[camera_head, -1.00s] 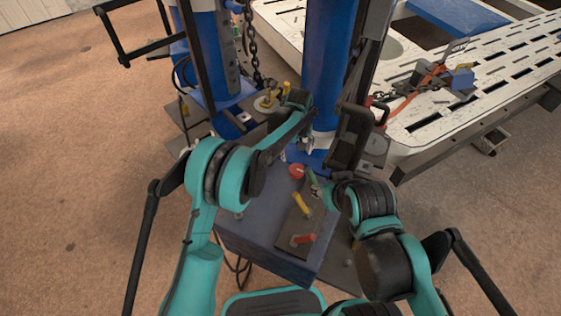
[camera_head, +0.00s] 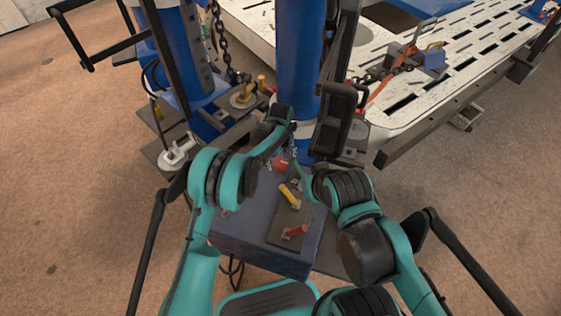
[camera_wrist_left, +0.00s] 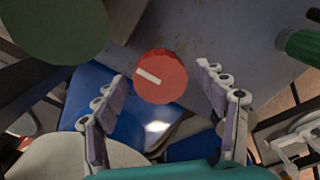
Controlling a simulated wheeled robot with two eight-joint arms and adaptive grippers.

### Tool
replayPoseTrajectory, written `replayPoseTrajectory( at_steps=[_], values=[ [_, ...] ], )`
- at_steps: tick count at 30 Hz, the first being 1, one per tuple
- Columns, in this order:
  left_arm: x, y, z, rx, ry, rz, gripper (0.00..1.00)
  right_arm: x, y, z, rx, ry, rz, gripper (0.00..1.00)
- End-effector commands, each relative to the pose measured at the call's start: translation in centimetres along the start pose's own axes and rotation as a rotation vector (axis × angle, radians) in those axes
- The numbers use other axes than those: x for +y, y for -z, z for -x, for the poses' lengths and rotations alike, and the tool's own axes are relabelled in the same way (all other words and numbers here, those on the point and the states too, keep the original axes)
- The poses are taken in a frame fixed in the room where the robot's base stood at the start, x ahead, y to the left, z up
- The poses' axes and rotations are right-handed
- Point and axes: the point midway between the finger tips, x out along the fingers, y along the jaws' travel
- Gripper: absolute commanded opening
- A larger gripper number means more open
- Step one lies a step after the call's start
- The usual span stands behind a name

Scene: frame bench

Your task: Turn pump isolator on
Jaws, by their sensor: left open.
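A round red knob (camera_head: 280,163) with a white bar mark sits at the back of the dark blue box (camera_head: 262,257). In the left wrist view the red knob (camera_wrist_left: 161,76) lies between the two fingers of my left gripper (camera_wrist_left: 163,73). The white mark slants from upper left to lower right. The fingers are open, with a gap on each side of the knob; how far they stand above it is hard to tell. In the head view my left gripper (camera_head: 291,140) is small and partly hidden above the knob. My right gripper cannot be made out.
A yellow handle (camera_head: 289,195) and a red handle (camera_head: 295,231) are on the box top. A green cylinder (camera_wrist_left: 302,46) is right of the knob in the wrist view. A blue column (camera_head: 298,65) stands behind. A slotted white table (camera_head: 400,120) is at the right.

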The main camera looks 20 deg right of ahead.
Motion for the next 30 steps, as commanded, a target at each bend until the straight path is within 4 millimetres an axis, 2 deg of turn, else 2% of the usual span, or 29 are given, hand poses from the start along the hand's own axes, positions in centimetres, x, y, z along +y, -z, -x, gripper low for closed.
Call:
replayPoseTrajectory(
  at_steps=[2, 3, 8, 9, 20, 30],
  values=[
    [0.0, 0.0, 0.08, 0.0, 0.0, 0.0, 0.72, 0.0, 0.05, 0.05, 0.0, 0.0, 0.0, 0.4],
    [0.0, 0.0, 0.08, 0.0, 0.0, 0.0, 0.66, 0.0, 0.05, 0.05, 0.0, 0.0, 0.0, 0.4],
    [-0.01, 0.0, 0.09, 0.0, 0.0, 0.0, 0.24, 0.0, 0.05, 0.05, 0.0, 0.0, 0.0, 0.4],
    [-0.01, 0.0, 0.09, 0.0, 0.0, 0.0, 0.22, 0.0, 0.05, 0.05, 0.0, 0.0, 0.0, 0.4],
    [-0.01, 0.0, 0.1, 0.0, 0.0, -0.042, 0.22, 0.0, 0.07, 0.09, 0.0, 0.0, 0.0, 0.4],
    [-0.02, 0.0, 0.13, 0.0, 0.0, -0.27, 0.22, 0.0, 0.22, 0.29, 0.0, 0.0, 0.0, 0.4]
  ],
)
